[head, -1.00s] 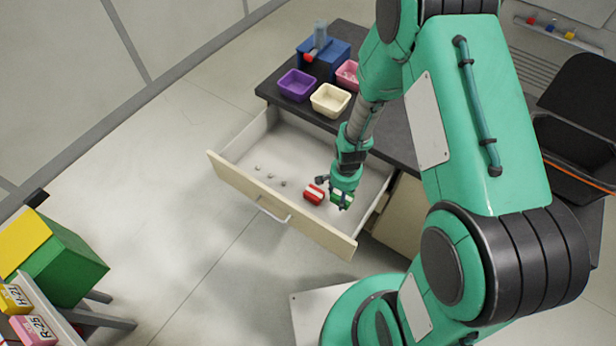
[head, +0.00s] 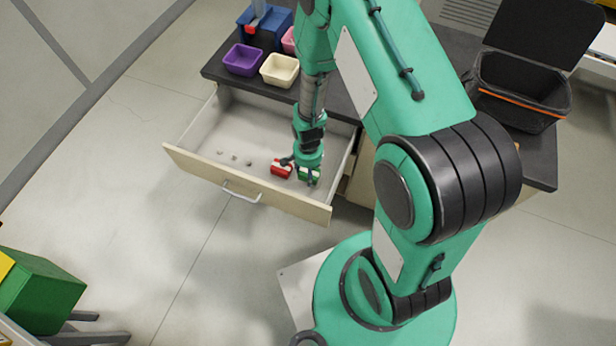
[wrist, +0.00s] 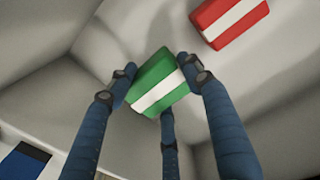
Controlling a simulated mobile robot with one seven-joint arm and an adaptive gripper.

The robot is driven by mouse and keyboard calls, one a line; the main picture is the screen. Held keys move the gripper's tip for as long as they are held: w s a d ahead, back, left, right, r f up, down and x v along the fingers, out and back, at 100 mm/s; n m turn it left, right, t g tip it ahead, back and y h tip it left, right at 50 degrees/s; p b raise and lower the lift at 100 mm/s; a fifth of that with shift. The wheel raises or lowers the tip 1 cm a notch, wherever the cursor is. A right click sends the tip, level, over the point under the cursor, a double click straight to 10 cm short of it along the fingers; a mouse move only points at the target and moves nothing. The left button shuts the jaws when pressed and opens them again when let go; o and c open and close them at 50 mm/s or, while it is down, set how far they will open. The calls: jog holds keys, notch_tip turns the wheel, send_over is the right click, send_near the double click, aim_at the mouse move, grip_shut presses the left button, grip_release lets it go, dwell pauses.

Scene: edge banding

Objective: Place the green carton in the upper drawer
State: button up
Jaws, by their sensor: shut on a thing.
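The green carton (wrist: 156,82) has a white band and sits between the fingers of my gripper (wrist: 155,90) in the wrist view. In the head view the green carton (head: 310,175) shows low inside the open upper drawer (head: 260,195), near its right front corner. My gripper (head: 302,172) reaches down into the drawer and is shut on the carton. I cannot tell whether the carton touches the drawer floor. A red carton with a white band (head: 282,169) lies in the drawer just left of it; it also shows in the wrist view (wrist: 230,22).
Several small grey objects (head: 234,157) lie on the drawer floor at left. Purple (head: 243,60) and cream (head: 280,70) bins stand on the desk above. A black open case (head: 522,90) is on the desk at right. The drawer's left part is mostly free.

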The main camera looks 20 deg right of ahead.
jog(key=shift+f+b, duration=0.5)
jog(key=shift+f, duration=1.4)
jog(key=shift+f, duration=0.2)
jog(key=o, duration=1.2)
jog(key=shift+r, duration=0.15)
notch_tip(320, 180, up, 12)
jog(key=p, duration=0.3)
jog(key=shift+r, duration=0.15)
